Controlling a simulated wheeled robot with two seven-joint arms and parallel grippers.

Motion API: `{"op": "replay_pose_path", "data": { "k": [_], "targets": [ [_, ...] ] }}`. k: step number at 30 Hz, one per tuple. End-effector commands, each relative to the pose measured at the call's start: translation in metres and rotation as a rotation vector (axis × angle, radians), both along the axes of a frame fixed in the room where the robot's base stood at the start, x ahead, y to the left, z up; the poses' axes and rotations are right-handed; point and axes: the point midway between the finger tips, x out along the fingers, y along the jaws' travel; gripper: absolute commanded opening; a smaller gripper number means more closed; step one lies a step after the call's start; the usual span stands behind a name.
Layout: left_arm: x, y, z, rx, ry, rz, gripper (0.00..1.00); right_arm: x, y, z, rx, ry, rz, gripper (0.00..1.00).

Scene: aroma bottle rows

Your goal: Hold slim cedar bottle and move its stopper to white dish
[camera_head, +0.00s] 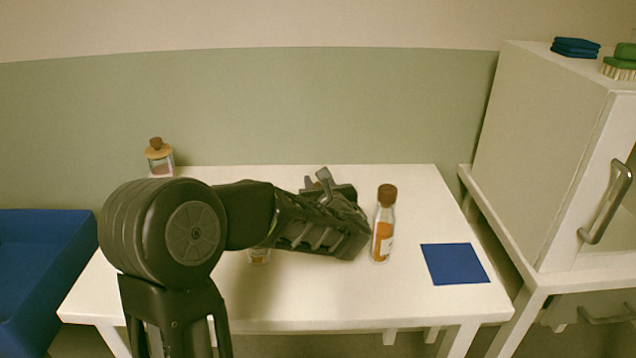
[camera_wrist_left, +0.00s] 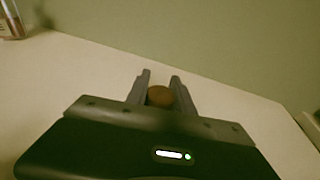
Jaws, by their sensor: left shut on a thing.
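My left gripper (camera_head: 322,186) reaches over the middle of the table toward the back. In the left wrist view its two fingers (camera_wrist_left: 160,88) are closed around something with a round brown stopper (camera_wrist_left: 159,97). It seems to be a stoppered bottle; its body is hidden behind the gripper, so I cannot tell its shape or label. No white dish shows. My right gripper is not in view.
A cork-topped bottle (camera_head: 160,160) stands at the table's back left. Part of another glass (camera_head: 259,257) shows below my arm. A blue square mat (camera_head: 455,264) lies at the right. A blue bin (camera_head: 40,270) is left; a white cabinet (camera_head: 540,140) is right. The table's front right is clear.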

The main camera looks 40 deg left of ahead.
Motion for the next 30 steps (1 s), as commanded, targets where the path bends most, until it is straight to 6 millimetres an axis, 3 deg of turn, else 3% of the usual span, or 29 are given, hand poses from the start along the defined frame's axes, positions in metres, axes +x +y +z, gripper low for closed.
{"op": "replay_pose_path", "data": {
  "k": [30],
  "targets": [
    [0.0, 0.0, -0.022, 0.0, 0.0, 0.0, 0.0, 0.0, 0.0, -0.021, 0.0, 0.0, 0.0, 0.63]
  ]
}}
